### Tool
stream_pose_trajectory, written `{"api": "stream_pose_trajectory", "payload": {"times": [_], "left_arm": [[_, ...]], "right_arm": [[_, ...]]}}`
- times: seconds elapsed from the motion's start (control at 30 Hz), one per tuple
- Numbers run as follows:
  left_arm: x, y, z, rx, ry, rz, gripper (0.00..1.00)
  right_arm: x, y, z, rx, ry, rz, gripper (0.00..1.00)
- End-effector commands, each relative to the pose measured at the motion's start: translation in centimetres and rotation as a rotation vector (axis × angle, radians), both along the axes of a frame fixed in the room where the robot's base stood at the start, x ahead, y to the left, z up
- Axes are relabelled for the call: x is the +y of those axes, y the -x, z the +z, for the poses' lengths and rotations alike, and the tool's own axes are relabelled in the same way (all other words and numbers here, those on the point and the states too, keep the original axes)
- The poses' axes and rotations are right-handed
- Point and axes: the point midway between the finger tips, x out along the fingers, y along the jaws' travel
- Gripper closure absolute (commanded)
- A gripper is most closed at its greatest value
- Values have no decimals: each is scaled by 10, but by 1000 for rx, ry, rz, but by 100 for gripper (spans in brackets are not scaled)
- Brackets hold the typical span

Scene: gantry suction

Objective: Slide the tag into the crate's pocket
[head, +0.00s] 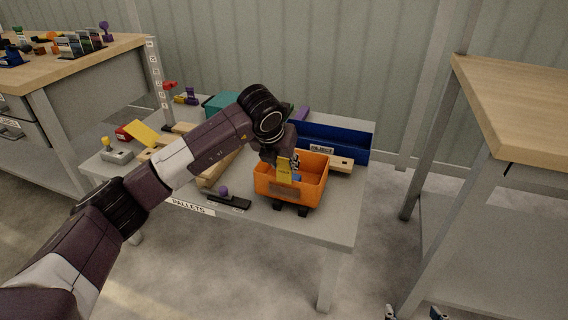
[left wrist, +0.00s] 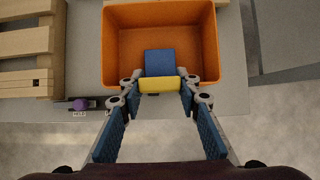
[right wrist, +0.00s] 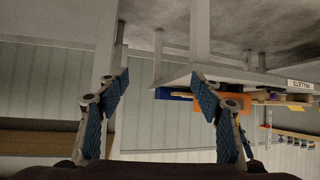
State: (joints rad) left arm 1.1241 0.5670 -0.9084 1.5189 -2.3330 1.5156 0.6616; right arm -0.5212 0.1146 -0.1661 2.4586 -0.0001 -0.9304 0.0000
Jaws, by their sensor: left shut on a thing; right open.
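The orange crate (head: 316,184) stands near the front edge of the pallet table and also fills the top of the left wrist view (left wrist: 116,45). A darker panel, which looks like the pocket (head: 284,189), is on its front wall. My left gripper (head: 287,163) is over the crate's front side. In the left wrist view its fingers (left wrist: 160,85) are shut on the yellow tag (left wrist: 158,84), at the crate's near wall. In the head view the tag (head: 284,171) hangs above the panel; whether it enters the pocket I cannot tell. My right gripper (right wrist: 160,82) is open and empty, away from the table.
A blue item (left wrist: 159,62) lies inside the crate. A blue bin (head: 345,142) is behind it, with wooden pieces beside. A black strip with a purple knob (head: 224,191) lies left of the crate. A wooden-topped bench (head: 520,100) stands at right, with open floor between.

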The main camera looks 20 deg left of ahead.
Motion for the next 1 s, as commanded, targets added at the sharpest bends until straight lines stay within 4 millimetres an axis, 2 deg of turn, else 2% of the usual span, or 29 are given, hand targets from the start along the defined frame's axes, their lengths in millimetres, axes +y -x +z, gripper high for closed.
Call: {"api": "stream_pose_trajectory", "payload": {"times": [0.67,1.0], "left_arm": [[0,0,0,0,0,0,82],[0,0,-3,0,0,0,82]], "right_arm": [[1,-2,2,-10,-3,2,40],[4,-7,9,-48,-11,5,40]]}}
